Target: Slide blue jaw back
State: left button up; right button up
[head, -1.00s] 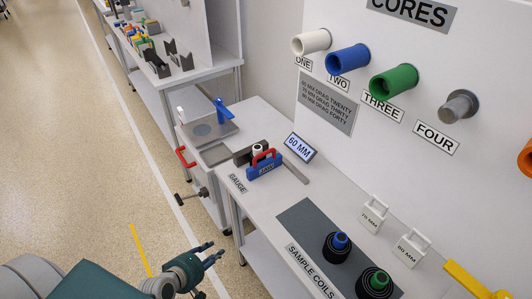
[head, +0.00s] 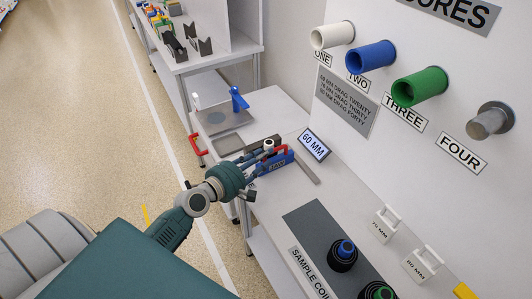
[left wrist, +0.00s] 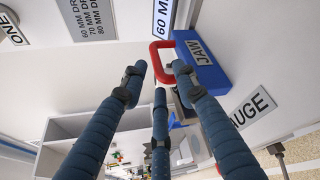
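The blue jaw (head: 278,160) is a block with a red handle and a "JAW" label, on the gauge at the edge of the white bench. The left wrist view shows the jaw (left wrist: 205,62) and its red handle (left wrist: 158,62) close ahead of the fingertips. My left gripper (head: 258,160) is at the jaw's handle, its three fingers spread. In the left wrist view the gripper (left wrist: 158,75) has fingers on both sides of the handle's near bar; contact cannot be told. In the head view the fingers partly hide the jaw. My right gripper is not in view.
A small display (head: 314,145) reading "60 MM" stands behind the gauge. A grey mat (head: 310,225) with sample coils lies to the right. A plate with a blue post (head: 238,98) and a red handle (head: 196,150) are to the left. Coloured cores project from the wall.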

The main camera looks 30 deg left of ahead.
pick_arm(q)
jog(key=shift+x, duration=1.05)
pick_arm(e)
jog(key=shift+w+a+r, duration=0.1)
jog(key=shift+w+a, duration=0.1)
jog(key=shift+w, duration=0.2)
pick_arm(q)
grip_shut()
jog(key=shift+f, duration=0.1)
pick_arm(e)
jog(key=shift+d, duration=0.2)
